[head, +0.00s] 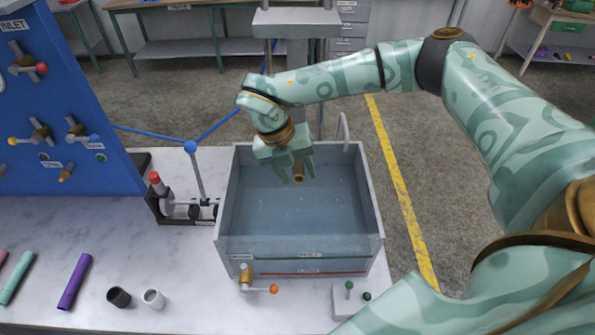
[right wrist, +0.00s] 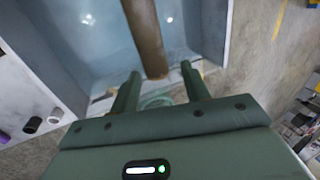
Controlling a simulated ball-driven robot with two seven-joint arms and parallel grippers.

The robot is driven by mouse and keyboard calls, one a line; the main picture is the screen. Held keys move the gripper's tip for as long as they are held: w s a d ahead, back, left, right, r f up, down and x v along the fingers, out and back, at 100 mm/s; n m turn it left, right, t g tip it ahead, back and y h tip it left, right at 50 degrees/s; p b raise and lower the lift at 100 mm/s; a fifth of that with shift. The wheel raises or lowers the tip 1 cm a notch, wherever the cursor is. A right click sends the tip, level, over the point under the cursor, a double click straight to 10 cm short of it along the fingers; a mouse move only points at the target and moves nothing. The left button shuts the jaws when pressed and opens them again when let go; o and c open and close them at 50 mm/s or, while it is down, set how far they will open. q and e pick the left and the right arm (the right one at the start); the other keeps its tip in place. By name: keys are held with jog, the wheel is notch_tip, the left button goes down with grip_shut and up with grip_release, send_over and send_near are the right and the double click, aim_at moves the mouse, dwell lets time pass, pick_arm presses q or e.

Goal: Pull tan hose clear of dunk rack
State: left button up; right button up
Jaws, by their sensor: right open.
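A tan-brown hose (head: 299,173) shows as a short stub under my right gripper (head: 298,177) in the head view, over the water-filled tank (head: 228,212). In the right wrist view the hose (right wrist: 147,38) runs down from the top edge, and its lower end lies between the fingertips (right wrist: 161,76) in the picture. The fingers are open, with a gap on both sides of the hose; I see no grip on it. My gripper hides most of the hose in the head view. I cannot make out the dunk rack clearly. My left gripper is not in view.
A blue valve panel (head: 95,100) stands at the left, with a blue-balled lever fixture (head: 196,180) beside the tank. A purple tube (head: 75,281), a teal tube (head: 17,278) and two short cups lie on the marble bench (head: 140,240). Floor is clear right of the tank.

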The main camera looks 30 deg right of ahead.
jog(key=shift+s+d+f, duration=0.1)
jog(key=shift+d+f, duration=0.05)
jog(key=shift+f, duration=0.35)
jog(key=shift+c, duration=0.4)
jog(key=c, duration=0.9)
jog(key=shift+s, duration=0.1)
jog(key=shift+s, duration=0.1)
jog(key=shift+s+a+p, duration=0.2)
jog(key=shift+a+p, duration=0.1)
